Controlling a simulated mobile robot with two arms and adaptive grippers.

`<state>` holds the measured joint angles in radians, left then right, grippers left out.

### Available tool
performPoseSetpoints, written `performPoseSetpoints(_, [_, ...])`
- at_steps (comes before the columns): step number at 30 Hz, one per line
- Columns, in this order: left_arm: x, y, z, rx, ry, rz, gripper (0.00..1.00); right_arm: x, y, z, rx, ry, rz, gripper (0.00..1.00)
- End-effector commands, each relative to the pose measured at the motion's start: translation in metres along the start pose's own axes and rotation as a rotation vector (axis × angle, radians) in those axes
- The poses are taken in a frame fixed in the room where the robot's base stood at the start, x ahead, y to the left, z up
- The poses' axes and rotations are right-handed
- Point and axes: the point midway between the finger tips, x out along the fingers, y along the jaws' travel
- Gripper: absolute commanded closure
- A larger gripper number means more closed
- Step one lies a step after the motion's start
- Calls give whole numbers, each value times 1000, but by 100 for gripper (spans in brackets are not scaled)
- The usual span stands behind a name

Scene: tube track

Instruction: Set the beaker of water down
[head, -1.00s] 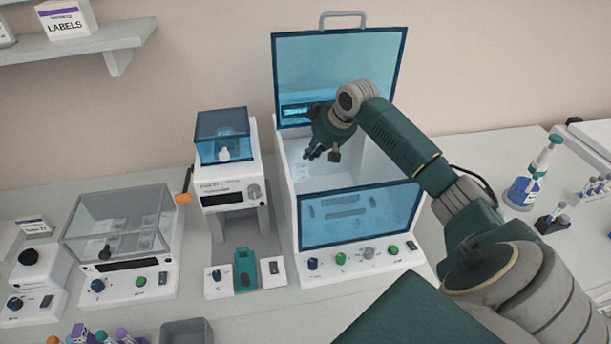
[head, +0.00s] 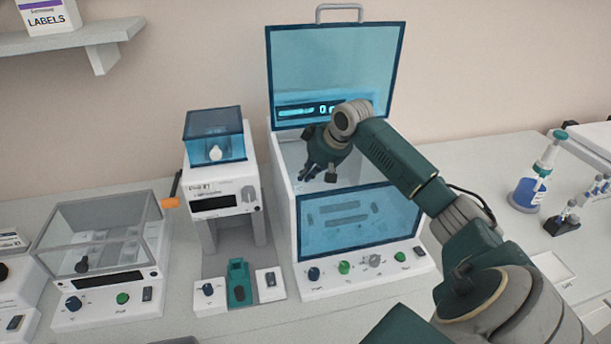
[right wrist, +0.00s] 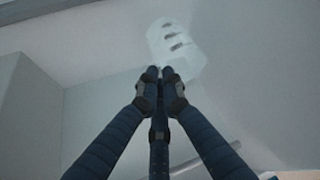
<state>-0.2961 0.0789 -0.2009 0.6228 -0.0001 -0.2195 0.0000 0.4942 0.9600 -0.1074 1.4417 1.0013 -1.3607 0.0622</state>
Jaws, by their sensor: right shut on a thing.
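My right gripper (head: 318,176) reaches down into the open white chamber of a machine (head: 283,215) with blue see-through panels. In the right wrist view its dark fingers (right wrist: 160,75) are closed together. A pale, see-through shape with dark marks, which looks like the beaker (right wrist: 178,45), shows at the fingertips. Its outline is faint, and I cannot make out the water level or whether it touches the chamber floor. In the head view the beaker cannot be told apart. My left gripper is not in view.
The raised blue lid (head: 335,65) stands behind my arm, and the blue front panel (head: 358,220) stands before it. A smaller machine (head: 222,190) and a clear-lidded box (head: 100,235) are at left. A blue-liquid bottle (head: 530,190) stands at right.

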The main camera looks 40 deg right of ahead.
Motion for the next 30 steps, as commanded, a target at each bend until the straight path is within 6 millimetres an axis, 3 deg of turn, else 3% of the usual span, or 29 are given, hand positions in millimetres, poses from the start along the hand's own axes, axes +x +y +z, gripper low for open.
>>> performPoseSetpoints(1, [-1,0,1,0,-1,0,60,1,0,1,0,-2,0,100])
performPoseSetpoints(4, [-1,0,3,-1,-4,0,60,2,0,1,0,-1,0,77])
performPoseSetpoints(16, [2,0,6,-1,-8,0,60,-5,1,-1,0,2,1,76])
performPoseSetpoints(20, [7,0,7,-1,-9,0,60,-24,1,0,-3,4,3,76])
performPoseSetpoints(30, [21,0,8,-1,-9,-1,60,-95,1,0,-2,2,3,76])
